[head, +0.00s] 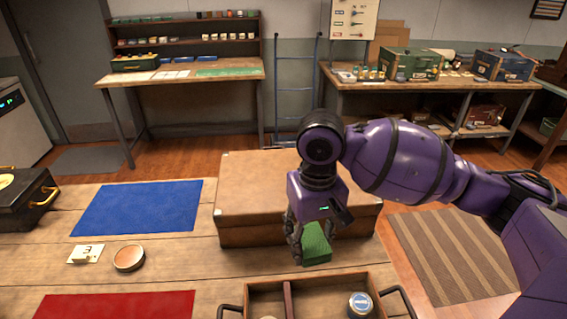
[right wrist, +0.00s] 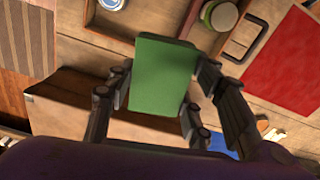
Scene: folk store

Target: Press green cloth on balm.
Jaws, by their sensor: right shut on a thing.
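My right gripper (head: 305,240) is shut on the green cloth (head: 316,243), which looks like a thick folded pad. It is held in the air by the near side of the large brown case, above the table; in the right wrist view the cloth (right wrist: 162,75) sits between both fingers. A shallow round tin (head: 129,258) with an orange-brown top lies on the table at left, well apart from the gripper. A blue-and-white-topped tin (head: 360,304) stands in the tray. I cannot tell for sure which tin is the balm. My left gripper is out of view.
A wooden divided tray (head: 335,283) with dark handles is at the front; another round container (right wrist: 220,14) is in it. A brown case (head: 245,190), blue mat (head: 140,207), red mat (head: 115,306), number card (head: 86,253) and black box (head: 25,200) share the table.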

